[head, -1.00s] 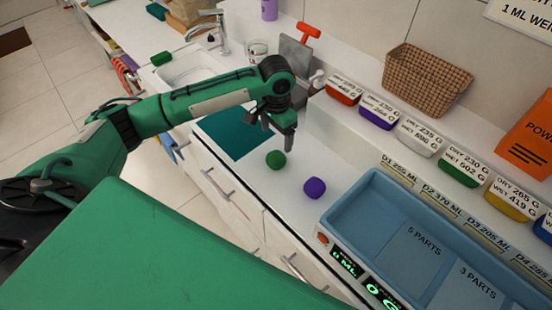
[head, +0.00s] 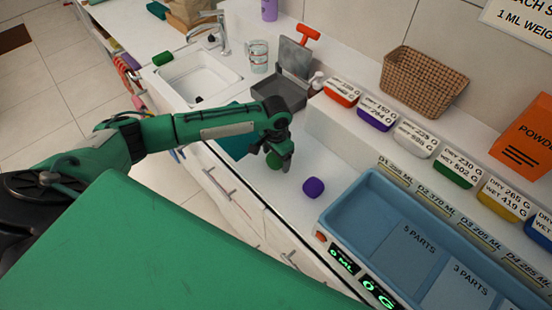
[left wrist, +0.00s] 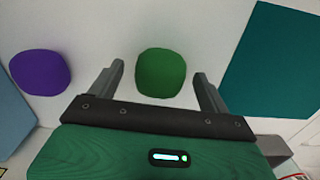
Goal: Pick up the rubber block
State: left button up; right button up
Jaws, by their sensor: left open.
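A rounded green block (head: 273,161) lies on the white counter, partly hidden by my left gripper (head: 281,158) in the head view. In the left wrist view the green block (left wrist: 161,73) shows between the two open fingers (left wrist: 159,80), with a gap on each side. A rounded purple block (head: 313,187) lies nearby; it also shows left of the fingers in the left wrist view (left wrist: 40,72). Nothing is held. The pictures do not show which block is rubber. My right gripper is not in view.
A blue divided tray (head: 345,205) stands right of the blocks. A teal mat (head: 233,146) lies on the left, also seen in the left wrist view (left wrist: 275,65). A grey hinged box (head: 283,92), a sink (head: 198,78) and labelled bins (head: 377,112) are behind.

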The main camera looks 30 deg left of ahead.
pick_arm(q)
jog(key=shift+c, duration=0.4)
jog(key=c, duration=1.1)
jog(key=shift+o, duration=0.2)
jog(key=shift+r, duration=0.2)
